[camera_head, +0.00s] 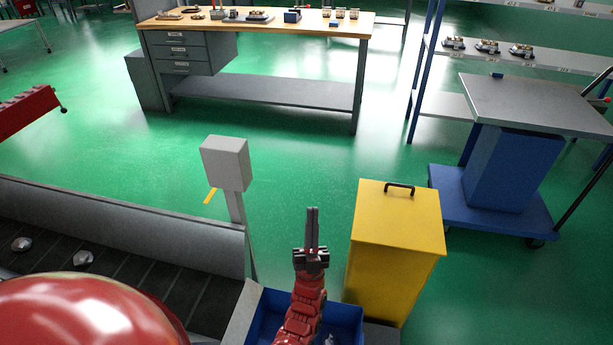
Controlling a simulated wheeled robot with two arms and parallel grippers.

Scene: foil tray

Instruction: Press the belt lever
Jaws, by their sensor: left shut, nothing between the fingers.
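A grey box on a post (224,162) stands at the far side of the conveyor belt (140,275). A short yellow lever (211,195) sticks out at its lower left side and slants down; I take it as the belt lever. My left gripper (312,209) is shut and empty, its fingers pointing away from me, to the right of the post and apart from the lever. My right gripper does not show.
Small silver pieces (83,258) lie on the belt. A blue bin (345,318) is under my left arm. A yellow cabinet with a black handle (393,250) stands close right of the gripper. A blue cart (490,205) and workbench (270,27) are farther off.

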